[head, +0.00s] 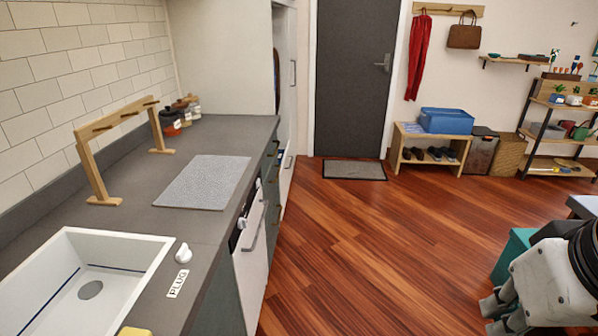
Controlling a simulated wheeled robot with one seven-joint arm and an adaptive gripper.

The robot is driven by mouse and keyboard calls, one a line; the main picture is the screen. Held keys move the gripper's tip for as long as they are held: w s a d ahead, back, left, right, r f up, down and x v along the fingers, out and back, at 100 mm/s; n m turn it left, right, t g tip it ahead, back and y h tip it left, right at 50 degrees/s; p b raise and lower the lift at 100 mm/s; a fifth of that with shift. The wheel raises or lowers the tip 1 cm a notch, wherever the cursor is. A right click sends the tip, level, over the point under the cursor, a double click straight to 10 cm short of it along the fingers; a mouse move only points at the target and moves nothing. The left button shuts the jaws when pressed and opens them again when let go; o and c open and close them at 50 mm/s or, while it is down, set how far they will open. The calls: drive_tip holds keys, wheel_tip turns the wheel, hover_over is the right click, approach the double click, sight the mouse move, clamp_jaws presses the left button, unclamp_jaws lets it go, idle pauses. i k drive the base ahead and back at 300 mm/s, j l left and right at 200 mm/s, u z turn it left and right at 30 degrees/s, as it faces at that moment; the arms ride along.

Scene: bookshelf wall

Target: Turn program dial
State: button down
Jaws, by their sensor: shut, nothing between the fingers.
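A white-fronted appliance (250,254) is built into the lower cabinets under the counter and shows at a steep angle. A small white knob (241,223), which looks like the program dial, sticks out from the dark panel at its top. Its markings are too small to read. My gripper (497,312) is at the lower right edge, over the wooden floor, well apart from the appliance. It is shut and empty.
The counter (216,229) holds a sink (130,257), a white knob (183,253) by a "PLUG" label, a grey mat (204,182) and a wooden rack (95,174). A teal box (514,255) stands near my arm.

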sight(242, 222)
drive_tip(key=i+l+u, duration=0.1)
drive_tip(key=i+l, duration=0.15)
drive_tip(key=i, duration=0.2)
drive_tip(key=i+l, duration=0.3)
drive_tip(key=i, duration=0.2)
drive_tip(key=u, duration=0.05)
